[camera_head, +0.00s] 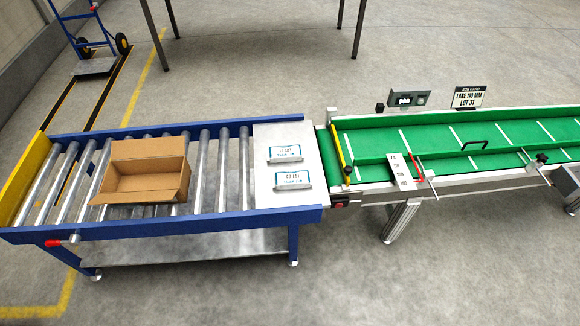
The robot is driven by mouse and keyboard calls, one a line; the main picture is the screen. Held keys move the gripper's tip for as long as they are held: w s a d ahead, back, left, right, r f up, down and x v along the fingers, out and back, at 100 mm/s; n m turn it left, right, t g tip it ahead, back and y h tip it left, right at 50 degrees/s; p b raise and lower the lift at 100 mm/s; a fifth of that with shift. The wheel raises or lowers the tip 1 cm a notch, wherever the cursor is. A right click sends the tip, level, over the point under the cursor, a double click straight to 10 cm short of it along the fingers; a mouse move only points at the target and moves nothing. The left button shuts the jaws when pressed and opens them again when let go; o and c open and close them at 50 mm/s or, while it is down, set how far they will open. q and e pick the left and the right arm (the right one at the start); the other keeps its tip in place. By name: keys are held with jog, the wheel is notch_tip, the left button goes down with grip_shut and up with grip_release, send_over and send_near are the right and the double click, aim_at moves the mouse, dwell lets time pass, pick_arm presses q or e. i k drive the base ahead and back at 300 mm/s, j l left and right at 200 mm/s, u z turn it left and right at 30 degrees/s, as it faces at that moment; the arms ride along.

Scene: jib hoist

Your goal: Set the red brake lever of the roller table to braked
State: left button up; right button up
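The roller table (200,222) has a blue frame and metal rollers and stands at the left of the head view. Its red brake lever (54,243) is on the front side near the left corner. The red grip points left, roughly level, from a metal pivot (74,239) just below the blue rail. I see no marking that tells which setting the lever is in. Neither of my grippers shows in the view, and nothing touches the lever.
An open cardboard box (150,187) sits on the rollers. Two labelled packets (292,179) lie on the plate to its right. A green conveyor (370,140) adjoins at right. A blue hand truck (95,62) stands behind left. Floor before the table is clear.

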aim_at(74, 240)
jog(key=u, duration=1.95)
jog(key=i+j+z, duration=0.15)
jog(key=i+j, duration=0.1)
jog(key=i, duration=0.05)
